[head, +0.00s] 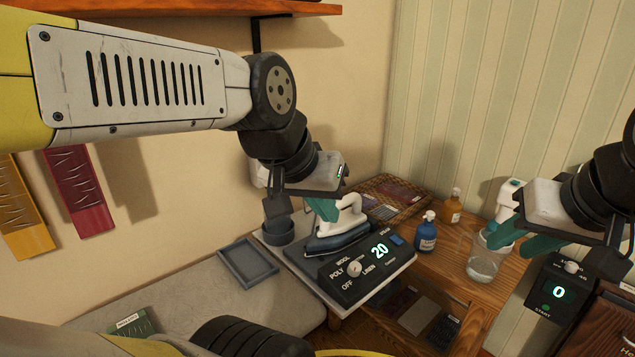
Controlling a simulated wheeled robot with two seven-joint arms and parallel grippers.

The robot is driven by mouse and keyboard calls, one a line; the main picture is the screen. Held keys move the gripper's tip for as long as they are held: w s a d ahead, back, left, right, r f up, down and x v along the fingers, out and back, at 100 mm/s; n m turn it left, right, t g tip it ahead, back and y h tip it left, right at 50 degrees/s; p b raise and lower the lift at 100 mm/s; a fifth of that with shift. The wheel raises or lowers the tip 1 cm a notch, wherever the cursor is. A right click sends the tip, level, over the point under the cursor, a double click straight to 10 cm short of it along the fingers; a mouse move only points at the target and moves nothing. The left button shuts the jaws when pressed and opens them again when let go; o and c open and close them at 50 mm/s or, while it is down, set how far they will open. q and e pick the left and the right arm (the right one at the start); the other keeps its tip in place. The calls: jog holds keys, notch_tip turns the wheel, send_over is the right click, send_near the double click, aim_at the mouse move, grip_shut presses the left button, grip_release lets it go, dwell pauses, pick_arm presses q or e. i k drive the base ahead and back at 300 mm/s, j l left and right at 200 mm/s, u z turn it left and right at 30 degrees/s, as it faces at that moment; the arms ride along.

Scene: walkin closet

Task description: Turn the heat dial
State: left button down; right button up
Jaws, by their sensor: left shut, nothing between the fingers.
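The heat dial (354,268) is a small white knob on the sloped black control panel (338,282). Labels OFF, POLY, WOOL and LINEN surround it, and a green display (380,250) reads 20. A white and dark iron (343,232) rests on the station behind the panel. My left gripper (325,212) has teal fingers, is shut and empty, and hangs above and behind the dial beside the iron, apart from the dial. My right gripper (515,238) is to the right, near a clear beaker (485,262); its finger gap is unclear.
A blue bottle (427,232) and an amber bottle (453,206) stand on the wooden table (446,270). A black timer box (556,291) reads 0 at right. A grey tray (248,263) and grey cup (278,230) lie left of the iron. A shelf (190,8) runs overhead.

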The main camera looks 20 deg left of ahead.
aim_at(355, 268)
jog(key=u, duration=3.25)
jog(key=i+j+z, duration=0.15)
jog(key=j, duration=0.15)
jog(key=j+z, duration=0.1)
jog(key=j, duration=0.2)
jog(key=z, duration=1.75)
